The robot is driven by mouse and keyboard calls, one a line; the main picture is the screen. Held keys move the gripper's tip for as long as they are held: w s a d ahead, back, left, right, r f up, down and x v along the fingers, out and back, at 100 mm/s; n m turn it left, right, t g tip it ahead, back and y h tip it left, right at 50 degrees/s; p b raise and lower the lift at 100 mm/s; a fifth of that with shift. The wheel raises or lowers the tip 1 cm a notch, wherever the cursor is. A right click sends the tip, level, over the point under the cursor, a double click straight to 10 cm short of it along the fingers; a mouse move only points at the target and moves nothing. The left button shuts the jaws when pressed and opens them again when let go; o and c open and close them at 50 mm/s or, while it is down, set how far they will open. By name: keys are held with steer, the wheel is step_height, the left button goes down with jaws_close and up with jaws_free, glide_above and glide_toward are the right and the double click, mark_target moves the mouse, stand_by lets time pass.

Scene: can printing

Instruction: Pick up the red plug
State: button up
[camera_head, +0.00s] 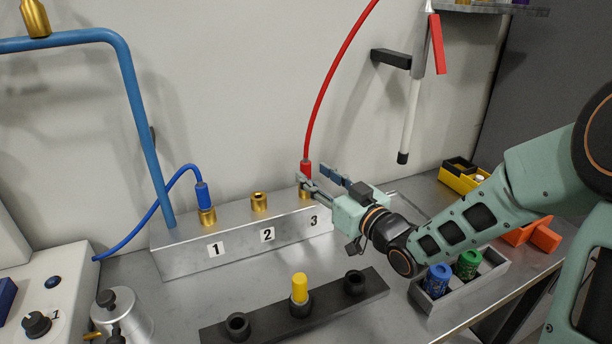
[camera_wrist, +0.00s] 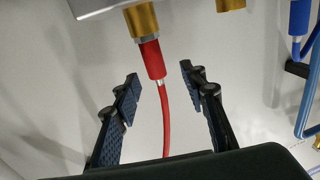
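The red plug (camera_head: 305,167) sits upright on the brass socket above label 3, with a red hose rising from it. In the wrist view the red plug (camera_wrist: 151,60) joins the brass socket (camera_wrist: 142,20), and its hose runs down the picture between my fingers. My gripper (camera_head: 312,176) is at the plug's height, close to it. In the wrist view my gripper (camera_wrist: 159,87) is open, with a finger on each side of the plug's line and clear gaps to both. The fingers partly cover the socket in the head view.
A blue plug (camera_head: 203,196) sits on socket 1, and socket 2 (camera_head: 259,202) is empty. A black holder (camera_head: 335,306) with a yellow cylinder (camera_head: 300,288) stands in front. A grey tray (camera_head: 455,298) holds blue and green cans. A white nozzle (camera_head: 408,130) hangs behind my arm.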

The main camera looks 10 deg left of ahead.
mark_target(309, 169)
steer(key=shift+x, duration=2.7)
steer(key=shift+w+d, duration=0.15)
steer(key=shift+d, duration=0.1)
jaws_close()
